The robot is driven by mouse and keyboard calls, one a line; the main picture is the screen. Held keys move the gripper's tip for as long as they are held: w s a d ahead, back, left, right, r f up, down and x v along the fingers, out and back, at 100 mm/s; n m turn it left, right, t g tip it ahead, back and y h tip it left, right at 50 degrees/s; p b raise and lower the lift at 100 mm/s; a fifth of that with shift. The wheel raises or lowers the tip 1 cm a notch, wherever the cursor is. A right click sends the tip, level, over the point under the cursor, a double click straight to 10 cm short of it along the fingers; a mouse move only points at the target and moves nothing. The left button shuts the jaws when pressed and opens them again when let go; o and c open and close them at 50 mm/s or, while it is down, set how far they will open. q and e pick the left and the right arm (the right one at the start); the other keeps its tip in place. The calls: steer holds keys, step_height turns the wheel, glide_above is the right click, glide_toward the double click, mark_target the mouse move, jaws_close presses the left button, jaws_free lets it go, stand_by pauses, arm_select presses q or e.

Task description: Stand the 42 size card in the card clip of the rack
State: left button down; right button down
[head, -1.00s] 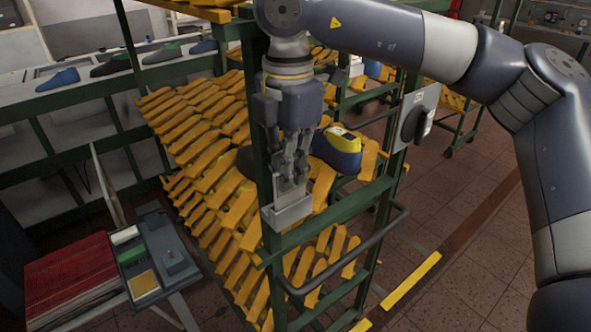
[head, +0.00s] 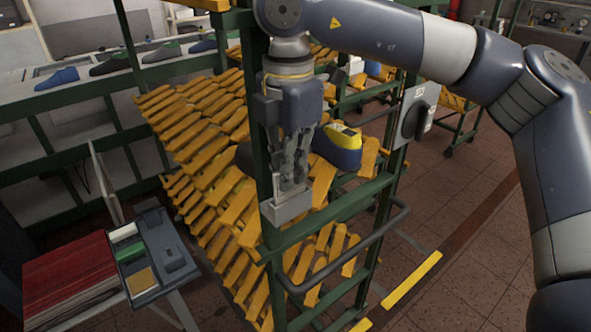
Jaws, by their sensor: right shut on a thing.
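My right gripper (head: 290,178) points down at the near corner post of the green rack (head: 340,207). It is shut, with a thin pale piece, the size card, between its fingertips. The fingers hide most of the card and its number cannot be read. The card clip (head: 285,208) is a small grey holder on the rack's post, directly below the fingertips. The card's lower edge is at or just above the clip; I cannot tell whether it is inside. My left gripper is not in view.
A blue and yellow shoe last (head: 338,147) rests on the rack's orange pegs just right of the gripper. A grey tray (head: 155,252) with cards stands at lower left beside a red stack (head: 70,275). A rack handle bar (head: 345,255) juts out in front.

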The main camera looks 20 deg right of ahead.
steer(key=shift+w+f, duration=0.2)
steer(key=shift+f, duration=0.3)
steer(key=c, duration=1.7)
jaws_free()
steer(key=o, duration=0.4)
steer(key=shift+r, duration=0.2)
